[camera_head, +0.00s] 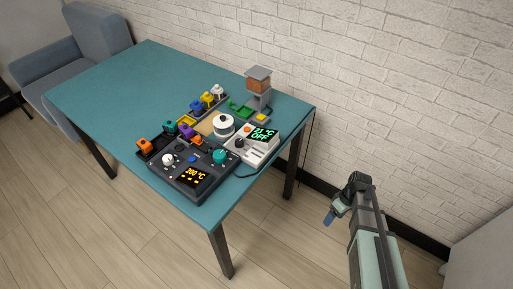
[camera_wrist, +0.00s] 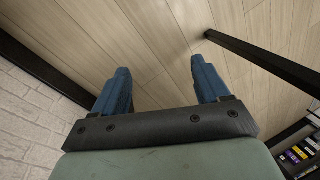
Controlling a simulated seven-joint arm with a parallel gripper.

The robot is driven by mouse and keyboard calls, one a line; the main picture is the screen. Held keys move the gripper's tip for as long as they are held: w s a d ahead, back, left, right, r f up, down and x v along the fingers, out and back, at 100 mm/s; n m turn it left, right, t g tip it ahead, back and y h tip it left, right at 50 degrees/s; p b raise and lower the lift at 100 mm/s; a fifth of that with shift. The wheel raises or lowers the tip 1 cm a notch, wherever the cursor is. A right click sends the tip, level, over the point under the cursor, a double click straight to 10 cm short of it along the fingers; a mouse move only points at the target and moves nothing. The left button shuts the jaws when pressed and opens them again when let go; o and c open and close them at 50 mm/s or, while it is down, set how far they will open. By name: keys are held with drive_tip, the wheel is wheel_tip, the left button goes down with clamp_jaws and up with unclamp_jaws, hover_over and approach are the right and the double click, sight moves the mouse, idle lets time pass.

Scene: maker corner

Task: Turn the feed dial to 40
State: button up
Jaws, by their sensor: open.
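A dark control box (camera_head: 182,186) lies near the front edge of the teal table, with a lit display (camera_head: 195,177) that reads 200 °C. It carries a white knob (camera_head: 168,160), a teal knob (camera_head: 219,156) and a small blue button. I cannot tell which knob is the feed dial, and no scale marks are legible. My gripper (camera_head: 329,218) hangs off the table's right side, over the floor, well apart from the box. In the wrist view my gripper (camera_wrist: 158,85) has its two blue fingers spread, with only floor between them.
A white unit (camera_head: 254,149) reading 31 °C OFF stands right of the box, with a cable beside it. Small coloured figures (camera_head: 208,99), a white spool (camera_head: 223,124) and a grey stand (camera_head: 259,88) crowd behind. The table's left part is clear. A brick wall (camera_head: 400,80) runs behind.

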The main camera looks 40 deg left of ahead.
drive_tip(key=w+a+r+n, duration=0.2)
drive_tip(key=a+r+n, duration=0.2)
drive_tip(key=a+r, duration=0.5)
drive_tip(key=w+a+r+n+t+y, duration=0.1)
drive_tip(key=a+r+n, duration=0.3)
drive_tip(key=a+r, duration=0.5)
drive_tip(key=w+a+r+n+y, duration=0.1)
drive_tip(key=w+a+r+n, duration=0.2)
drive_tip(key=a+r, duration=0.6)
drive_tip(key=shift+w+a+r+n+t, duration=0.2)
drive_tip(key=shift+a+r+n+t, duration=0.15)
drive_tip(key=shift+a+n, duration=0.35)
drive_tip(key=s+a+r+n, duration=0.4)
drive_tip(key=s+a+r, duration=0.2)
drive_tip(key=a+r, duration=0.2)
drive_tip(key=n+t+h, duration=0.1)
drive_tip(key=n+h, duration=0.3)
approach(219, 153)
drive_tip(key=f, duration=0.8)
drive_tip(key=shift+s+d+f, duration=0.15)
drive_tip(key=shift+d+f, duration=0.2)
drive_tip(key=shift+f, duration=0.05)
drive_tip(key=c, duration=1)
